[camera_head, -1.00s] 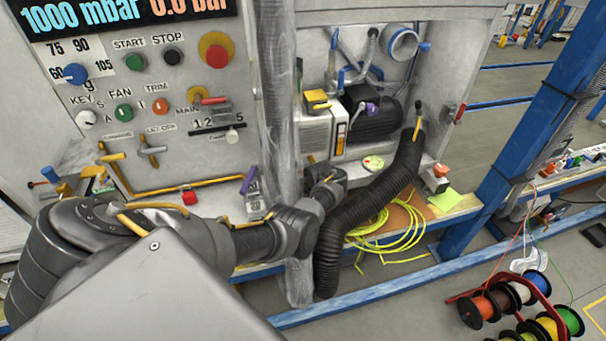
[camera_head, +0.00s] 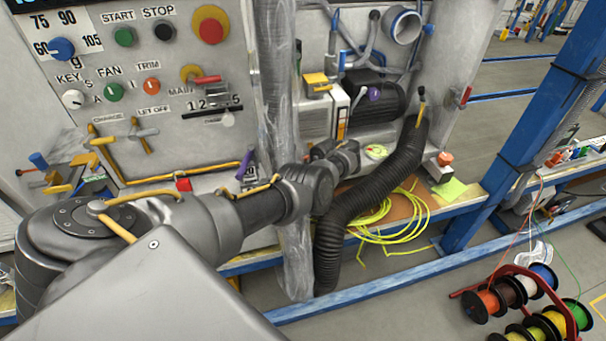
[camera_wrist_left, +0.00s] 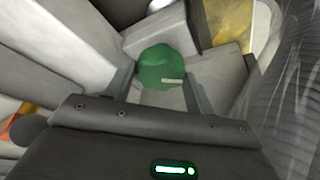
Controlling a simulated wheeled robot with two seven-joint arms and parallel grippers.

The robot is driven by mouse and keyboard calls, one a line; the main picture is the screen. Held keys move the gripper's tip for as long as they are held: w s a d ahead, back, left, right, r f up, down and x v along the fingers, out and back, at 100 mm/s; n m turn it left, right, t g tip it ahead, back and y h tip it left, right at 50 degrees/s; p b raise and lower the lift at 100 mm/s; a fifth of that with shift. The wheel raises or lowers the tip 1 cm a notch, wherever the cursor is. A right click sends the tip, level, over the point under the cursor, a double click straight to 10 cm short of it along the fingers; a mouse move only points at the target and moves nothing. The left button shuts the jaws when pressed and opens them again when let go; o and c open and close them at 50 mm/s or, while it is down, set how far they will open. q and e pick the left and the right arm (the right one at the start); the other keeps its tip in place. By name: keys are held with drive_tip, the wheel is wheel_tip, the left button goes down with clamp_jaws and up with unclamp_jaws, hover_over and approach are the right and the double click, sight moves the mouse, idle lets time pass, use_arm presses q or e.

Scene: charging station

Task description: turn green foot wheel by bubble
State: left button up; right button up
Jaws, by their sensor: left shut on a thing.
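The green foot wheel (camera_wrist_left: 165,62) is a round green piece with a small pale mark, near the middle of the left wrist view. My left gripper (camera_wrist_left: 163,84) is shut on it, with a grey finger at each side. In the head view my left arm reaches in from the left across the machine front, and its fingers and the wheel are hidden there. A small round yellow-green disc (camera_head: 376,152), which looks like the bubble level, lies on the ledge just right of my left wrist. Its bubble is too small to read. My right gripper is not in view.
A black corrugated hose (camera_head: 372,190) and a plastic-wrapped column (camera_head: 283,120) stand close to my left wrist. Cable spools (camera_head: 515,300) sit at lower right. The control panel (camera_head: 180,100) is behind my arm.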

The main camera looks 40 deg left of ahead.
use_arm(q)
drive_tip(key=o, duration=0.7)
drive_tip(key=shift+o, duration=1.2)
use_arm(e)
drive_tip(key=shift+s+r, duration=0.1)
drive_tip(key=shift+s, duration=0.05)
use_arm(q)
drive_tip(key=p+v, duration=0.6)
drive_tip(key=v, duration=0.4)
drive_tip(key=shift+r+p, duration=0.35)
drive_tip(key=shift+r, duration=0.05)
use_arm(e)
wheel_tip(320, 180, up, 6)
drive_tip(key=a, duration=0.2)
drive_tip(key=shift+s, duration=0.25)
use_arm(q)
drive_tip(key=shift+d, duration=0.15)
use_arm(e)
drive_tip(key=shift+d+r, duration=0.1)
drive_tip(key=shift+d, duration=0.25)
